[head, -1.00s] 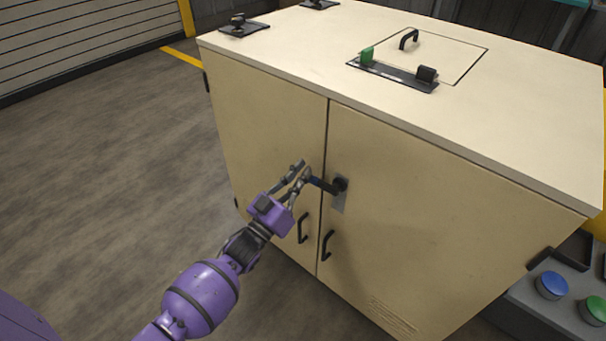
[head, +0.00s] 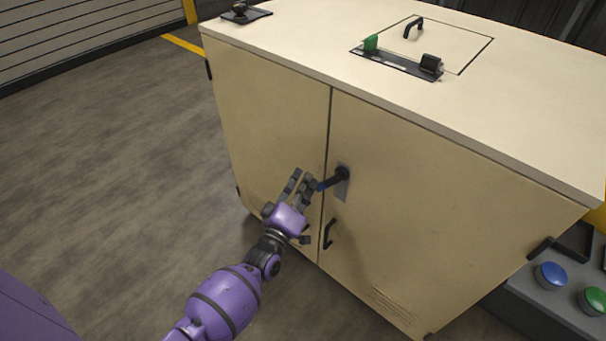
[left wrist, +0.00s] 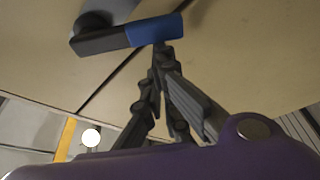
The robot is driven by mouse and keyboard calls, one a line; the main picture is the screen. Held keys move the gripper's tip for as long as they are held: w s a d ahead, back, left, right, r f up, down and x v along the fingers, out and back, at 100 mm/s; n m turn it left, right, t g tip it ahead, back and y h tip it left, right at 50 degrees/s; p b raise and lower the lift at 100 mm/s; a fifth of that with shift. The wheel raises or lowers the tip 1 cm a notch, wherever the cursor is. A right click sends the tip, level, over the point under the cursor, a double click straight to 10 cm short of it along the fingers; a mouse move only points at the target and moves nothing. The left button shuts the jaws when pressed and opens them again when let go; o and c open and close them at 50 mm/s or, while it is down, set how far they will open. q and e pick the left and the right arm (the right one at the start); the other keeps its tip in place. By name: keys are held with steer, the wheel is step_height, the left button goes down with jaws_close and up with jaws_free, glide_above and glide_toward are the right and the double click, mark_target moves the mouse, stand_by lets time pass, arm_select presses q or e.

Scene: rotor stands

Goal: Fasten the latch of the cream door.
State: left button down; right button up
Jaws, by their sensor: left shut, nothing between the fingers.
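The latch is a black lever with a blue tip (head: 320,186) on a grey plate (head: 342,188) on the right cream door (head: 420,205). The lever points left and slightly down, with its tip at the seam beside the left cream door (head: 265,120). My left gripper (head: 302,182) is shut and empty, just left of the blue tip. In the left wrist view the fingertips (left wrist: 161,57) are right by the blue end (left wrist: 154,30); I cannot tell if they touch. My right gripper is not in view.
A black door handle (head: 328,233) sits below the latch; my gripper hides most of the other handle. The cabinet top (head: 290,45) carries a hatch with a green block (head: 371,43). A box with blue and green buttons (head: 551,275) stands at the right. The floor at left is clear.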

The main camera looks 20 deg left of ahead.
mark_target(318, 189)
arm_select(q)
steer(key=shift+s+d+f+n+g+y+p, duration=0.15)
steer(key=shift+s+d+f+n+g+p, duration=0.3)
steer(key=shift+n, duration=0.75)
steer(key=shift+w+d+f+n+g+y, duration=0.1)
steer(key=shift+d+f+n+g+y, duration=0.15)
steer(key=shift+d+f+n, duration=0.7)
steer(key=shift+s+d+f+n+g+y+p, duration=0.1)
steer(key=shift+s+f+n+g+p, duration=0.25)
steer(key=shift+n, duration=1.1)
steer(key=shift+w+f, duration=0.1)
steer(key=shift+w, duration=0.05)
steer(key=shift+a, duration=0.1)
